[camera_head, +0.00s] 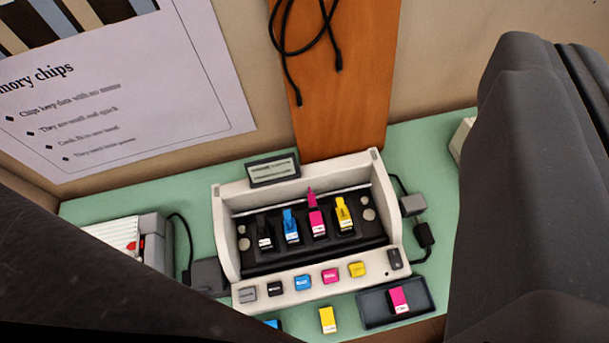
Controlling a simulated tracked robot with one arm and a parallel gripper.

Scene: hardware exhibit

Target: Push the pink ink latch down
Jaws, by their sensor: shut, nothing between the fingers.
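The open printer (228,235) stands on the green surface with a row of black, blue, pink and yellow cartridges in its dark bay. The pink ink latch (311,196) stands up above the pink cartridge (317,220), higher than the tabs on the neighbouring cartridges. The blue cartridge (291,226) is to its left and the yellow cartridge (344,215) to its right. My gripper (535,150) is a large dark shape close to the camera at right, shut and empty. It appears apart from the latch; its exact fingertip contact is not visible.
Coloured buttons (303,282) line the printer's front. A dark tray (372,311) holds a loose pink cartridge (399,299); a loose yellow cartridge (327,319) lies nearby. A small display (273,170) and an orange board (345,90) are behind. Cabled boxes (412,205) flank the printer.

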